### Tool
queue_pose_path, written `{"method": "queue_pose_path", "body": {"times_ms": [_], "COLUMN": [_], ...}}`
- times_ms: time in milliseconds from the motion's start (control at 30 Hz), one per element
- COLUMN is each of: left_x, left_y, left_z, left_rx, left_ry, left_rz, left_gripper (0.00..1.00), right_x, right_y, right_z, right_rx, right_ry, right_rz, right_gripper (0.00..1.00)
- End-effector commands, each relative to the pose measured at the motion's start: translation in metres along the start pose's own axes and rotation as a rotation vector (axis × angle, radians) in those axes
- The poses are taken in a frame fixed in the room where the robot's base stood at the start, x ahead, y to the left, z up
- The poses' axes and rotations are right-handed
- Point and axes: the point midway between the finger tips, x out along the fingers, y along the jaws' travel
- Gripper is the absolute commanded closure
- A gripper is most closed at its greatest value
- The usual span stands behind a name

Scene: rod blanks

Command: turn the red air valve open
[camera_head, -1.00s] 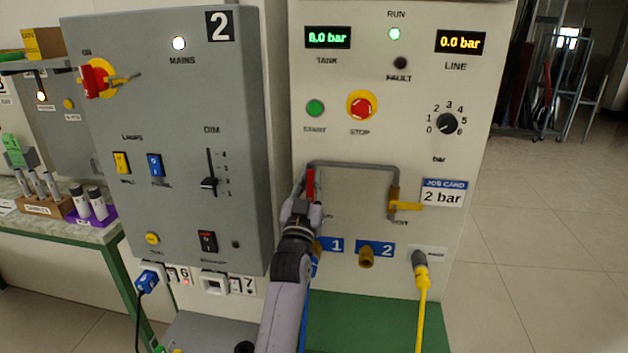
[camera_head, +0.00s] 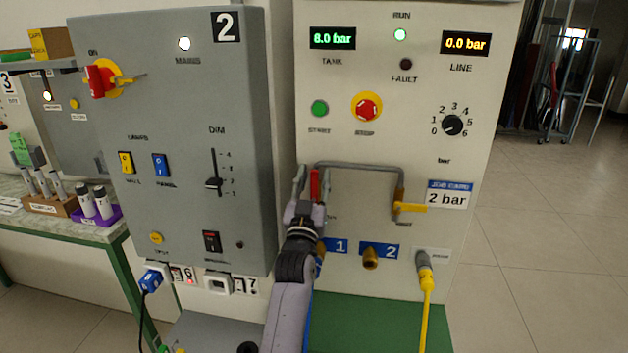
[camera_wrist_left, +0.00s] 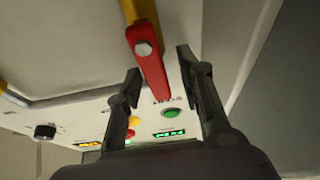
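The red air valve handle (camera_head: 314,184) is on the left end of the grey pipe on the cream panel and stands upright in the head view. In the left wrist view the red handle (camera_wrist_left: 150,70) extends down between my left gripper's fingers, with a bolt at its top end. My left gripper (camera_head: 312,186) is open around the handle; its fingertips (camera_wrist_left: 157,75) stand on both sides with visible gaps. The valve body is partly hidden behind the gripper. My right gripper is not in view.
The line display (camera_head: 466,43) reads 0.0 bar and the tank display (camera_head: 332,38) reads 8.0 bar. A grey cabinet (camera_head: 190,110) juts out at the left. A yellow hose (camera_head: 427,300) hangs at the right.

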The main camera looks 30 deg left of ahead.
Motion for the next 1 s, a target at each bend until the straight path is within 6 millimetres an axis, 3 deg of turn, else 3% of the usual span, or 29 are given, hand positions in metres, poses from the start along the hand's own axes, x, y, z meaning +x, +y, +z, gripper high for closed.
{"method": "queue_pose_path", "body": {"times_ms": [267, 733, 1000], "left_x": [0.001, 0.032, 0.038], "left_y": [0.000, 0.001, 0.002], "left_z": [-0.004, -0.077, -0.093], "left_rx": [0.001, -0.001, 0.001], "left_ry": [0.002, 0.005, 0.000], "left_rz": [0.000, -0.001, 0.000], "left_gripper": [0.65, 0.65, 0.65], "right_x": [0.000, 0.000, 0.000], "right_y": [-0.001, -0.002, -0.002], "right_z": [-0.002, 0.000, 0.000], "right_rx": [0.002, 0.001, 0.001], "right_ry": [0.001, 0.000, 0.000], "right_rz": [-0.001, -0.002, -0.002], "right_gripper": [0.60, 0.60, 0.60]}}
